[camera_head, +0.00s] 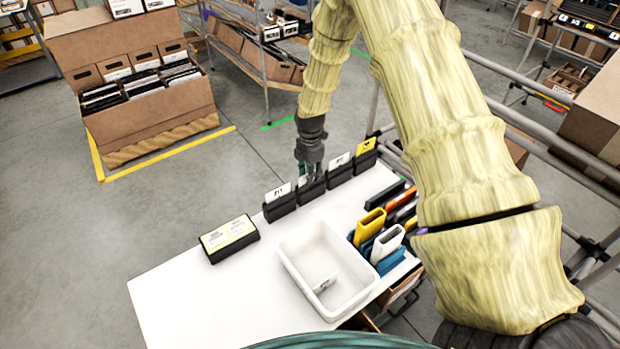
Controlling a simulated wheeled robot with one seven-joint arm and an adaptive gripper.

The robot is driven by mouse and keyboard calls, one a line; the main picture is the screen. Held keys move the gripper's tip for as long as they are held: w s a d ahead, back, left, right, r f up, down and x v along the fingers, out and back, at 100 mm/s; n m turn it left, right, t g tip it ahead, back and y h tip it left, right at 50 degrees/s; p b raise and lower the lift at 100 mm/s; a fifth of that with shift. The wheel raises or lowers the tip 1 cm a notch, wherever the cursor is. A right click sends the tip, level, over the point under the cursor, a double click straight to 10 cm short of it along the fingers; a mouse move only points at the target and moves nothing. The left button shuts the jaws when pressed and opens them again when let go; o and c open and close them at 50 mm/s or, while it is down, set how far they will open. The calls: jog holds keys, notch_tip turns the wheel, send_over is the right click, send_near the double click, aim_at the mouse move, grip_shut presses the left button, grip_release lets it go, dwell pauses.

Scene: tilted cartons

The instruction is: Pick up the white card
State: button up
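Several black holders stand in a row along the back edge of the white table (200,300). White cards with dark print stick up from the left holder (280,209), the second holder (311,191) and the third holder (339,175). The fourth holder (364,162) has a yellow card (366,146). My gripper (309,177) points down at the second holder, right by its white card (302,181), and partly hides it. The fingers are too small and dark to tell whether they are open or touch the card.
A white bin (289,262) with a small pale item (326,284) inside stands mid-table. A black box with a pale yellow label (228,238) lies left. Colored cases, including a yellow one (369,225), stand right. My arm covers much of the right side. The table's front left is clear.

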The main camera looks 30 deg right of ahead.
grip_shut()
dwell(0.3)
